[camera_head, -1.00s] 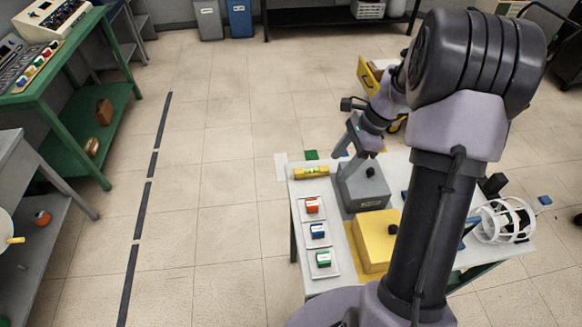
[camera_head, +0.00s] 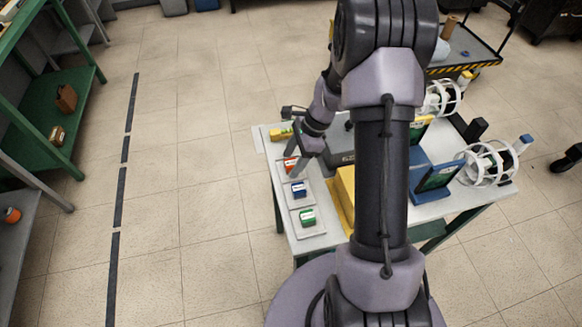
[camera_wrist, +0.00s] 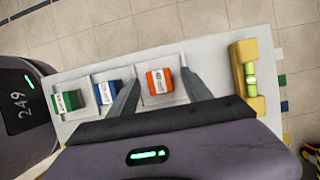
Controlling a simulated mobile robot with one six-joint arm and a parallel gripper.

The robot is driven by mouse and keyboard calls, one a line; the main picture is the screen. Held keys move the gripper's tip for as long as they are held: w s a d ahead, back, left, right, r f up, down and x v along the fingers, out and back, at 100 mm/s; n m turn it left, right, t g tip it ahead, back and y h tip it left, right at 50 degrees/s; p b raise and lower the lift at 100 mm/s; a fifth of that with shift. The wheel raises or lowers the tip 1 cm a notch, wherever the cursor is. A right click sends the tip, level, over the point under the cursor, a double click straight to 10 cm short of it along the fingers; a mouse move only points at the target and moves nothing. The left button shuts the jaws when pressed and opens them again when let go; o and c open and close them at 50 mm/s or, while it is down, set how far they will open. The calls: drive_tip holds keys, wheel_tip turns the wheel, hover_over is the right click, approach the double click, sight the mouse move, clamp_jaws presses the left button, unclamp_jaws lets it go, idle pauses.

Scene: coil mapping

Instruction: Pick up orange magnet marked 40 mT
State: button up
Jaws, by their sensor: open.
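The orange magnet (camera_wrist: 160,82) with a white label sits on a light square pad on the table in the wrist view. Its label is too small to read surely. In the head view the orange magnet (camera_head: 291,165) is partly hidden by my gripper (camera_head: 303,163). In the wrist view my gripper (camera_wrist: 158,88) is open, with one finger on each side of the orange magnet and apart from it. I cannot tell how high the fingertips are above the pad. A blue magnet (camera_wrist: 107,92) and a green magnet (camera_wrist: 68,101) sit on their own pads to the left.
A yellow spirit level (camera_wrist: 249,76) lies right of the fingers. In the head view a yellow block (camera_head: 344,190) and a dark grey box (camera_head: 340,145) stand close by on the table (camera_head: 330,238). White cages (camera_head: 487,163) are at the right. Floor left of the table is clear.

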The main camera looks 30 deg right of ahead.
drive_tip(key=shift+r, duration=0.1)
clamp_jaws()
